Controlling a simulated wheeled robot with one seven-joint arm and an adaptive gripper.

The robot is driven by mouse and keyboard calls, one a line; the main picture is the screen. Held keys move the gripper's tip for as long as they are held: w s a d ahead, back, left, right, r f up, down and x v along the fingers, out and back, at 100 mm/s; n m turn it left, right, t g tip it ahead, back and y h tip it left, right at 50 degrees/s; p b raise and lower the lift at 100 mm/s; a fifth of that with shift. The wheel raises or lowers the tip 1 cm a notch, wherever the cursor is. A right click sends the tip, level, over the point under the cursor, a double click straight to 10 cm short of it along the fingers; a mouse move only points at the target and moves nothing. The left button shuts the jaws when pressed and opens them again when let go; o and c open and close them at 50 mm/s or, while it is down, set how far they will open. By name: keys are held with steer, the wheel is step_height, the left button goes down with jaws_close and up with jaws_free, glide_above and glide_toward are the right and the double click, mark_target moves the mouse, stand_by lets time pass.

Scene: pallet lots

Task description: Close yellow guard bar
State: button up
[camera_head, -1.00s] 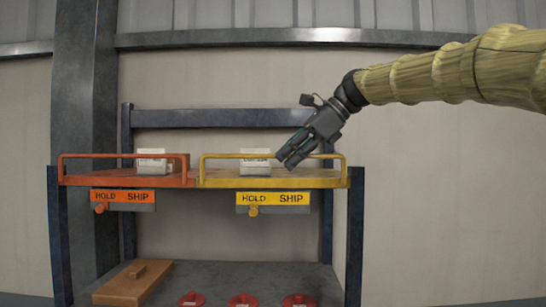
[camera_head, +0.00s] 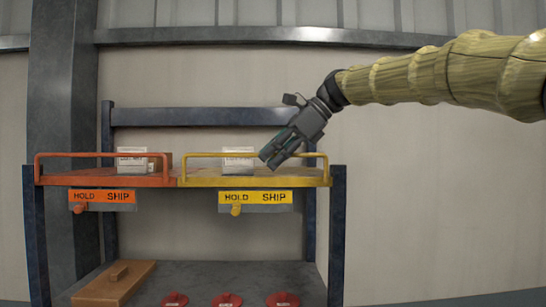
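The yellow guard bar (camera_head: 212,154) is a thin rail with bent ends along the front of the yellow tray (camera_head: 300,180), on the right half of the rack. It stands upright above the tray's front edge. A white box (camera_head: 238,165) with a printed label sits on the tray behind the bar. My gripper (camera_head: 268,159) points down and left in front of the right half of the bar and hides part of it. Its fingers look close together, but the gap between them is not clear. I cannot tell whether they touch the bar.
An orange tray (camera_head: 105,180) with its own bar and a white box (camera_head: 132,160) adjoins on the left. HOLD/SHIP plates with knobs hang below both trays. The wall right of the rack is clear.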

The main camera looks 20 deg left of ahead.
steer(key=v, duration=1.1)
steer(key=shift+w+d+r, duration=0.2)
steer(key=shift+d, duration=0.15)
